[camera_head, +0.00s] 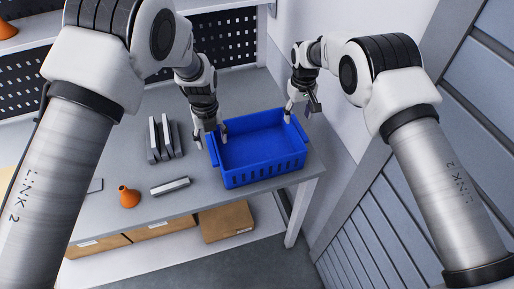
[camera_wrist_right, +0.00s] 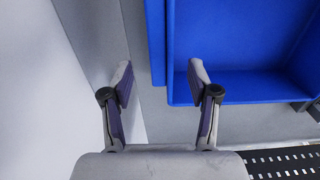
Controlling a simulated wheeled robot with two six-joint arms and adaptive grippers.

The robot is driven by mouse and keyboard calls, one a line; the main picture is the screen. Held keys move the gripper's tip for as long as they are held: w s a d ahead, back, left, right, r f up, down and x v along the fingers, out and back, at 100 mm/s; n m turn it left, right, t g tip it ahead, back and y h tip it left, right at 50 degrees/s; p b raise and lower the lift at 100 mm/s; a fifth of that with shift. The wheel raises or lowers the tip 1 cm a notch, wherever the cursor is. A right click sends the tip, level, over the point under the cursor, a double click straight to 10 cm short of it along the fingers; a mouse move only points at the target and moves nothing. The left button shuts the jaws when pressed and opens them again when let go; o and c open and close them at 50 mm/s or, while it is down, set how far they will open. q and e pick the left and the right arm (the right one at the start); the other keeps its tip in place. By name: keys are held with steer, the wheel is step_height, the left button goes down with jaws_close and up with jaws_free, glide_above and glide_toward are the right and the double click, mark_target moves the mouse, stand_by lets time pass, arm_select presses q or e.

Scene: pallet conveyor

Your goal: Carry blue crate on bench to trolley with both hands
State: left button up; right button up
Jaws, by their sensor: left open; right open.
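The blue crate (camera_head: 262,149) sits upright and empty on the right end of the grey bench (camera_head: 150,205). My left gripper (camera_head: 210,138) is open at the crate's left side, by its left handle. My right gripper (camera_head: 300,108) is open at the crate's far right corner, above the right handle. In the right wrist view, my right gripper (camera_wrist_right: 160,82) has its fingers spread, with the crate's blue edge (camera_wrist_right: 155,40) between them and the crate's inside to the right. Whether either gripper touches the crate I cannot tell. No trolley shows.
Grey upright parts (camera_head: 165,138), a loose grey bar (camera_head: 170,186) and an orange piece (camera_head: 128,197) lie left of the crate. Cardboard boxes (camera_head: 226,221) stand on the lower shelf. A wall and a grey slatted panel (camera_head: 370,225) are close on the right.

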mark_target(213, 149)
arm_select(q)
step_height(213, 149, down, 4)
steer(key=shift+a+f, duration=0.15)
arm_select(e)
step_height(213, 149, down, 4)
steer(key=shift+a+f, duration=0.1)
steer(key=shift+a, duration=0.05)
arm_select(q)
steer(key=shift+f, duration=0.35)
arm_select(e)
steer(key=shift+s+f, duration=0.1)
steer(key=shift+f, duration=0.2)
arm_select(q)
steer(key=shift+f, duration=0.1)
arm_select(e)
steer(key=shift+f, duration=0.1)
arm_select(q)
jaws_close()
arm_select(e)
jaws_close()
